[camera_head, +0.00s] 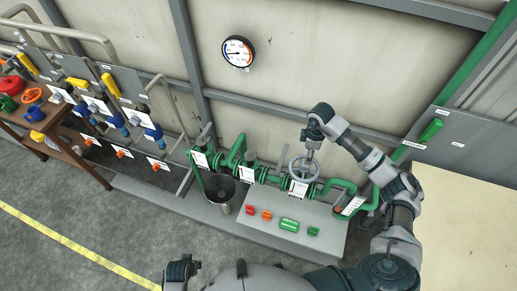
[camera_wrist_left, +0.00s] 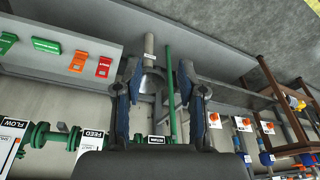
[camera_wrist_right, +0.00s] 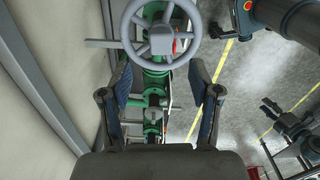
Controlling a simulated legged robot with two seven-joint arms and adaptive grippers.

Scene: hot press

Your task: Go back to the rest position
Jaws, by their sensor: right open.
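My right arm reaches up from the bottom right in the head view. Its gripper (camera_head: 310,146) points down just above the grey handwheel (camera_head: 303,169) on the green piping. In the right wrist view the right gripper (camera_wrist_right: 160,75) has its fingers wide apart with nothing between them. The handwheel (camera_wrist_right: 161,38) shows past the fingertips.
A grey panel (camera_head: 258,233) with several red, orange and green labelled buttons lies below the piping. The bucket (camera_head: 222,190) stands at its left. A brown wooden table (camera_head: 75,160) is at the far left. A pale board (camera_head: 465,225) is at the right. The floor at lower left is clear.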

